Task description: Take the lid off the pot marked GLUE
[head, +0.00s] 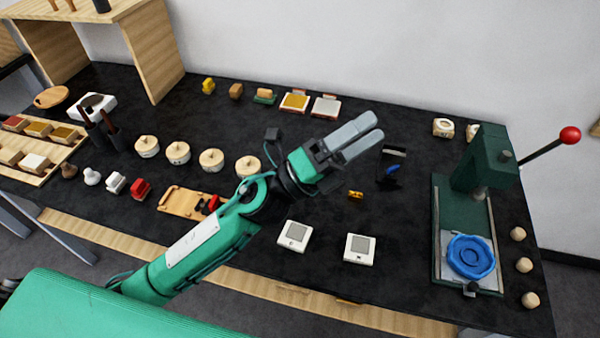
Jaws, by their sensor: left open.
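Several round cream pots with flat wooden lids and small knobs stand in a row left of centre in the head view: a leftmost pot (147,152), a second pot (178,158), a third pot (211,165) and a rightmost pot (246,171). Their front markings are too small to read, so I cannot tell which says GLUE. All these lids are on. My left gripper (376,126) is open and empty, above the table to the right of the rightmost pot. Its wrist and forearm pass close in front of that pot and partly cover it. My right gripper is out of view.
A green press (480,170) with a red-knobbed lever and a blue ring (471,257) stands at right. Two white square devices (293,236) lie in front. Dark cups with tools (112,138) stand left of the pots. The black tabletop (400,205) has free room right of centre.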

